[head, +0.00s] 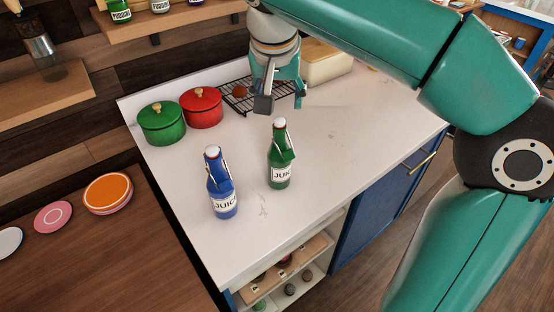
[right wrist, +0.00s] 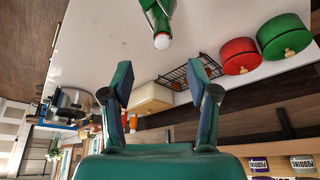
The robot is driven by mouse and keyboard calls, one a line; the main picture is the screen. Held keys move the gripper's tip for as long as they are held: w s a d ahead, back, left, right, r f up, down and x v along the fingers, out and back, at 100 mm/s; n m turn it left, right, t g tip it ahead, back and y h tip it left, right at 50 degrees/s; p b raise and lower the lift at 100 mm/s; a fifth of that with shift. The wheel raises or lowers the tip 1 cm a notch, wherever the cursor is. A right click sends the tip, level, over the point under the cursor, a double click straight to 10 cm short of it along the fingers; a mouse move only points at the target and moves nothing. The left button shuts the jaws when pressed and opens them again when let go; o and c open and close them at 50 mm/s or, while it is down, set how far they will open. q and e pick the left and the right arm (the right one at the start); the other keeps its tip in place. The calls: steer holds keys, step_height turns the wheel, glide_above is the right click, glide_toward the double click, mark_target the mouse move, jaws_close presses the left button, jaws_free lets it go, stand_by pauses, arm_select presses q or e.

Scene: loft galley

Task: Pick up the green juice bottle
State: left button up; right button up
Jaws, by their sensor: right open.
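The green juice bottle (head: 281,160) stands upright on the white counter (head: 325,150), with a white cap and a label. In the right wrist view its neck and cap (right wrist: 161,30) show at the top edge; its lower part is cut off. My right gripper (head: 277,100) hangs above the counter, behind the green bottle and apart from it. In the right wrist view my right gripper (right wrist: 163,78) is open, with nothing between its fingers. A blue juice bottle (head: 221,185) stands to the left of the green one. My left gripper is not in view.
A green pot (head: 162,123) and a red pot (head: 202,107) stand at the back left. A wire rack (head: 236,103) and a cream bin (head: 328,66) lie behind my right gripper. The counter right of the green bottle is clear. Plates (head: 108,193) lie on the wooden surface at left.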

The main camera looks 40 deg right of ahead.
mark_target(279, 122)
steer(key=x, duration=0.7)
steer(key=shift+d+f, duration=0.15)
steer(key=shift+f, duration=0.15)
steer(key=shift+w+a+p+x, duration=0.1)
steer(key=shift+w+p+x, duration=0.1)
steer(key=shift+x, duration=1.1)
steer(key=shift+w+a+p+x, duration=0.1)
steer(key=shift+p+x, duration=0.05)
steer(key=shift+x, duration=1.15)
jaws_close()
